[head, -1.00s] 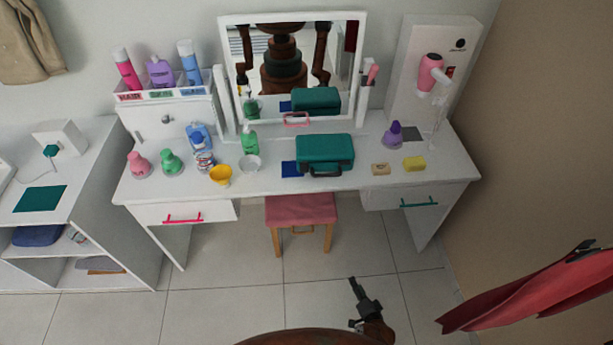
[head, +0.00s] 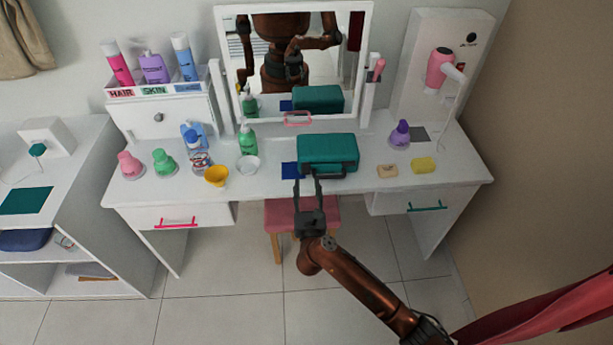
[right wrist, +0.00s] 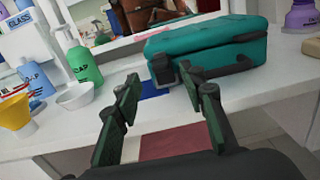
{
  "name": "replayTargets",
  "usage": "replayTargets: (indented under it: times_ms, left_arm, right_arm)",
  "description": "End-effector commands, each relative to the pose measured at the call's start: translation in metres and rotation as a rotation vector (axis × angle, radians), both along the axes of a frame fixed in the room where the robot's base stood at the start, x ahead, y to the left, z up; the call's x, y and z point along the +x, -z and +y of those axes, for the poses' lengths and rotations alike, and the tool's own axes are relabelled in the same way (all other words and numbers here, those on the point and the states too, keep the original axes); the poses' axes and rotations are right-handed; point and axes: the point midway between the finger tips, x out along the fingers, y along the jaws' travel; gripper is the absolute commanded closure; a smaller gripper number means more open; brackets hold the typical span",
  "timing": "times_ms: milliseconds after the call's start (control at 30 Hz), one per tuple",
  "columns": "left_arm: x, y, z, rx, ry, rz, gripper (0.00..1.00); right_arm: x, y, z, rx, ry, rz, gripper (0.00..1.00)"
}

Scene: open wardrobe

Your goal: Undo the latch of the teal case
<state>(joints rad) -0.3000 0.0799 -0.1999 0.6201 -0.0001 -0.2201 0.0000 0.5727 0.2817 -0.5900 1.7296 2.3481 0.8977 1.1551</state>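The teal case (head: 330,150) lies closed on the white dressing table, with a dark handle along its front side. In the right wrist view the case (right wrist: 215,45) is at upper right, and a dark fitting (right wrist: 163,69) shows at its near left corner. I cannot tell whether this fitting is the latch or whether it is fastened. My right gripper (head: 307,181) is open and empty, just in front of the case's left front part. In the right wrist view its fingers (right wrist: 161,76) are spread, with the right fingertip near the handle. My left gripper is not directly in view.
A blue cloth or mat (head: 290,170) lies left of the case. Soap (head: 387,171) and a yellow sponge (head: 424,165) lie right. A mirror (head: 338,60) stands behind, a pink stool (head: 285,214) below.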

Motion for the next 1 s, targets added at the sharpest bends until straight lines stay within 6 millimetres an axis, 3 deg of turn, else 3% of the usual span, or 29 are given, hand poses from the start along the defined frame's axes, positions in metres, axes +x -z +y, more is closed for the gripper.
replayTargets:
  times_ms: [200,400,700,1000]
  left_arm:
    - [-0.006,0.011,0.0,-0.001,0.0,0.01,0.6]
    - [-0.008,0.014,0.0,0.0,0.0,0.013,0.6]
    - [-0.008,0.014,0.0,0.0,0.0,0.013,0.6]
    - [-0.008,0.014,0.0,0.0,0.0,0.013,0.6]
  right_arm:
    - [0.036,0.002,-0.001,-0.004,0.0,-0.002,0.62]
    - [0.052,0.002,-0.002,-0.004,0.0,0.0,0.62]
    - [0.054,0.0,-0.002,-0.003,0.0,-0.001,0.62]
    - [0.054,0.0,-0.002,-0.003,0.0,-0.001,0.83]
